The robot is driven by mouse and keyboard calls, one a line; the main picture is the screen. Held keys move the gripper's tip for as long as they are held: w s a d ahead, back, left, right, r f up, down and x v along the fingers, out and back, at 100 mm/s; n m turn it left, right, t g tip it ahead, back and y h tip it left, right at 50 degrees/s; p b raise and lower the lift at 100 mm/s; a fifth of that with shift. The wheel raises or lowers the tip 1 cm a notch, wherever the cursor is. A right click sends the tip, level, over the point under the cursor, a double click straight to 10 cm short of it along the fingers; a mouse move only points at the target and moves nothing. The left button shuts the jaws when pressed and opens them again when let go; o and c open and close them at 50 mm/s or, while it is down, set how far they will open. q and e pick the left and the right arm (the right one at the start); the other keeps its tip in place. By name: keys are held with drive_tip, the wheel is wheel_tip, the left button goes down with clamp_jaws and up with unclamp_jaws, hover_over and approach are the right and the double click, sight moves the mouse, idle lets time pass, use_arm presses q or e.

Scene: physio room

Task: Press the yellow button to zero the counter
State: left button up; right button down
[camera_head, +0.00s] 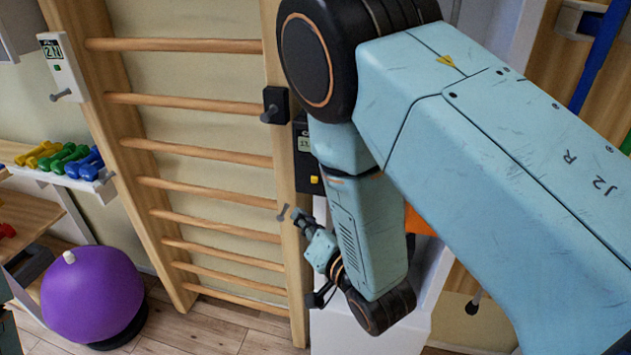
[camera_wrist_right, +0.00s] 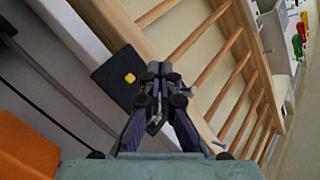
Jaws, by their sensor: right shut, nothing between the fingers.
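The yellow button (camera_head: 314,179) sits low on a dark counter box (camera_head: 302,160) with a small display, partly hidden by my right arm in the head view. In the right wrist view the yellow button (camera_wrist_right: 129,78) stands out on the black face of the box (camera_wrist_right: 112,72). My right gripper (camera_head: 298,215) is below the button in the head view. In the wrist view its closed, empty fingertips (camera_wrist_right: 159,68) are just right of the button and overlap the box's edge; I cannot tell whether they touch it. My left gripper is not in view.
Wooden wall bars (camera_head: 205,152) stand left of the counter, with a black knob block (camera_head: 276,104) and a grey peg (camera_head: 283,212) on their post. A white device (camera_head: 62,68) hangs at upper left. A purple ball (camera_head: 92,295) and dumbbells (camera_head: 68,160) are farther left.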

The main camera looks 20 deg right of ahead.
sight(314, 180)
drive_tip(key=w+d, duration=0.1)
drive_tip(key=w, duration=0.1)
drive_tip(key=w+d+b, duration=0.1)
drive_tip(key=w, duration=0.1)
drive_tip(key=w+d+b, duration=0.1)
drive_tip(key=w+d, duration=0.1)
drive_tip(key=shift+w+r, duration=0.1)
drive_tip(key=shift+w, duration=0.3)
idle(0.5)
drive_tip(key=shift+w+d, duration=0.1)
drive_tip(key=shift+d, duration=0.05)
drive_tip(key=shift+a, duration=0.2)
drive_tip(key=shift+w+d, duration=0.1)
drive_tip(key=shift+d, duration=0.1)
